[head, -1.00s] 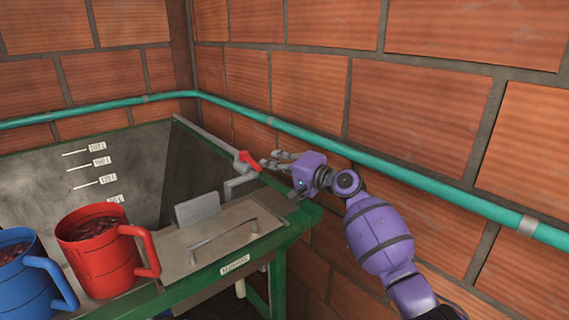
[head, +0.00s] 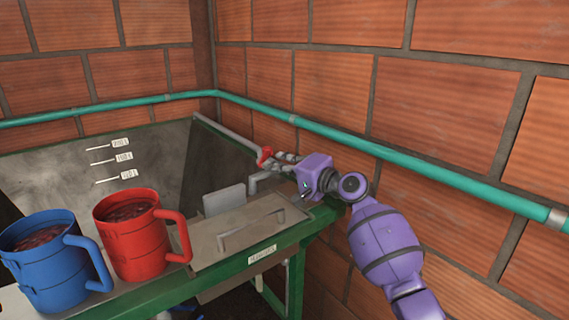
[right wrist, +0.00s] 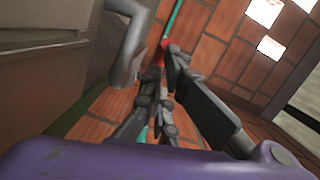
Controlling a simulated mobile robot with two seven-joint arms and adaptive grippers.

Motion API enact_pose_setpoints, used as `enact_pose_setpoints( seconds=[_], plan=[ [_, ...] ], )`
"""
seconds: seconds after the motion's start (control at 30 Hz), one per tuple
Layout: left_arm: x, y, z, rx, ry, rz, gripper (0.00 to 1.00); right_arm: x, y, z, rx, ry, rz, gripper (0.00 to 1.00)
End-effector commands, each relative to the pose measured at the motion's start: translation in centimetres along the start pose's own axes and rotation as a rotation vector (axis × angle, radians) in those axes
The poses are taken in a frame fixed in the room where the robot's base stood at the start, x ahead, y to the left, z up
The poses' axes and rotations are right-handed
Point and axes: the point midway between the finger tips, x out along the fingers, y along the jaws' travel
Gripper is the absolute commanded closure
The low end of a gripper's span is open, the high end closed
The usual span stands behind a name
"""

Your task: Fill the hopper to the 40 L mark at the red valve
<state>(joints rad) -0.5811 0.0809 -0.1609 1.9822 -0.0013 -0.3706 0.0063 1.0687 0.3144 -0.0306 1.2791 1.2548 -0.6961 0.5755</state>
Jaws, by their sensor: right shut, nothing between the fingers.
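The hopper (head: 165,150) is a grey metal bin with a green rim and a litre scale on its inner wall. Its lower interior is hidden behind the mugs and front plate, and I see no liquid level. The red valve (head: 265,156) sits on a grey pipe at the hopper's right rear edge. It also shows small in the right wrist view (right wrist: 163,45). My right gripper (head: 284,160) is shut and empty, with its fingertips right at the valve's right side; I cannot tell whether they touch. My left gripper is out of view.
A blue mug (head: 50,270) and a red mug (head: 128,240), both filled with dark red fruit, stand at the front left. A handled metal cover (head: 235,238) lies beside them. A teal pipe (head: 400,155) runs along the brick wall close behind my right arm.

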Motion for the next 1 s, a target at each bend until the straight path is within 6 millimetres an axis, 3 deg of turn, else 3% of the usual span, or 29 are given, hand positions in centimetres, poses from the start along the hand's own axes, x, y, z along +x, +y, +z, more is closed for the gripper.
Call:
enact_pose_setpoints(
  seconds=[1.0],
  plan=[
    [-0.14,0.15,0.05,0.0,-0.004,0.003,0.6,0.75,-0.14,1.06,0.001,0.0,0.001,1.0]
  ],
)
